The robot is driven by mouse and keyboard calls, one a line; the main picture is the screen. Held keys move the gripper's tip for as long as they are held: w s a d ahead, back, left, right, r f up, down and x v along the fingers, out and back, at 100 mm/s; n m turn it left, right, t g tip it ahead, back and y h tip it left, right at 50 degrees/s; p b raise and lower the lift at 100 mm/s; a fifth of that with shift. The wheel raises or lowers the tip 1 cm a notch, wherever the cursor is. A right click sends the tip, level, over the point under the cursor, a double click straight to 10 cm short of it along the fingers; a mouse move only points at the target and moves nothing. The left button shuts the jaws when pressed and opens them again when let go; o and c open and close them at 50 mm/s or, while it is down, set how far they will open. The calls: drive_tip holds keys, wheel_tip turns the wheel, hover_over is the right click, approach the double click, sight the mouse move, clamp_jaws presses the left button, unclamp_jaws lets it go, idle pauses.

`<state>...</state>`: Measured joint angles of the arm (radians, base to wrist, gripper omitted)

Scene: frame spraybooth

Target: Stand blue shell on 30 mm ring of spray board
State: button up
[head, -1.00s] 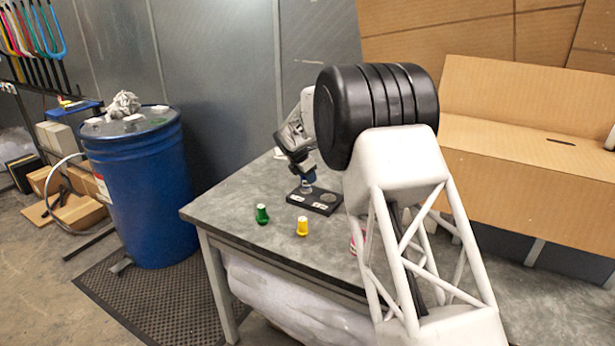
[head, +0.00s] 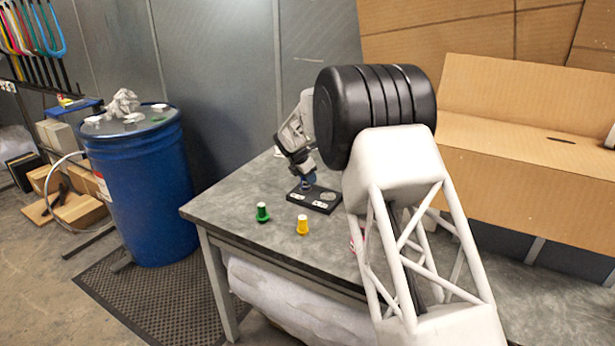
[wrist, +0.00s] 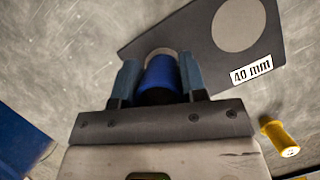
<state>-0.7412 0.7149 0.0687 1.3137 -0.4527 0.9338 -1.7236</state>
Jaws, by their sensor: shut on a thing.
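The blue shell (wrist: 160,78) is between the fingers of my gripper (wrist: 158,82) in the wrist view, and the fingers are shut on it. In the head view my gripper (head: 306,176) holds it over the left part of the black spray board (head: 322,208). The board also shows in the wrist view (wrist: 205,62), with a grey disc (wrist: 238,25) beside a "40 mm" label (wrist: 251,70). A pale curved edge shows just beyond the shell. The 30 mm label is not readable, and I cannot tell whether the shell touches the board.
A green shell (head: 262,213) and a yellow shell (head: 302,226) stand on the grey table (head: 240,203) in front of the board. A pink-red thing (head: 353,240) is mostly hidden behind my arm. A blue drum (head: 140,190) stands left of the table.

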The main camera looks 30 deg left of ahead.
drive_tip(key=shift+f, duration=0.3)
idle(0.4)
drive_tip(key=o, duration=1.1)
drive_tip(key=shift+c, duration=0.2)
drive_tip(key=v, duration=0.7)
drive_tip(key=shift+r, duration=0.35)
drive_tip(key=shift+s, duration=0.1)
